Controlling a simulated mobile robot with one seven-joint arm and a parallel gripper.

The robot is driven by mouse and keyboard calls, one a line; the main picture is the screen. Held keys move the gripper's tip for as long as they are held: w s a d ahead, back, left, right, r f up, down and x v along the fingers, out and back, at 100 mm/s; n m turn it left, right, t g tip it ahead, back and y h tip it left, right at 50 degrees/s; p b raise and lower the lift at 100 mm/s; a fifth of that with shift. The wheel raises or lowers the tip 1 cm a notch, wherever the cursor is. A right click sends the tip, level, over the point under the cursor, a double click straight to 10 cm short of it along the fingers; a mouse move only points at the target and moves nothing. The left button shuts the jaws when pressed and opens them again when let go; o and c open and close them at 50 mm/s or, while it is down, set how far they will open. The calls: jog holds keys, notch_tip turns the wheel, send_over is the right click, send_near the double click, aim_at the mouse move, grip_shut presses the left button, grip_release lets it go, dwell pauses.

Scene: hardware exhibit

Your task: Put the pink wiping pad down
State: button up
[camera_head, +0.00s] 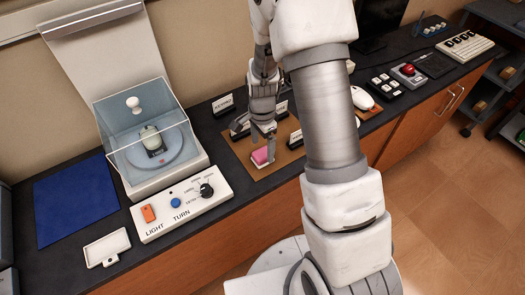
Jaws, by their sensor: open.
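The pink wiping pad (260,156) lies on a brown board (262,173) on the dark counter. My gripper (262,142) points down at the pad from above, with its fingers right beside or over it. The gripper is open. Whether a finger still touches the pad is too small to tell. My arm hides the board's right part.
A clear case (147,130) with a mouse on a round stand is at left. A white control panel (180,203) with a knob and buttons is in front of it. A blue mat (75,200) and a small white tray (106,247) lie further left. Small black label signs (222,104) stand behind the board.

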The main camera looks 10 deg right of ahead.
notch_tip(320, 180, up, 8)
notch_tip(320, 180, up, 16)
jog(key=f+n+t, duration=0.1)
jog(key=n+t, duration=0.2)
jog(key=n, duration=0.4)
send_over(262, 153)
jog(key=s, duration=0.7)
jog(key=s+r+n+t, duration=0.2)
jog(key=s+r+n, duration=0.5)
jog(key=s, duration=0.5)
jog(key=shift+s+d+r+t+p, duration=0.2)
jog(key=shift+d+r+t+p, duration=0.1)
jog(key=shift+d+r+t, duration=0.1)
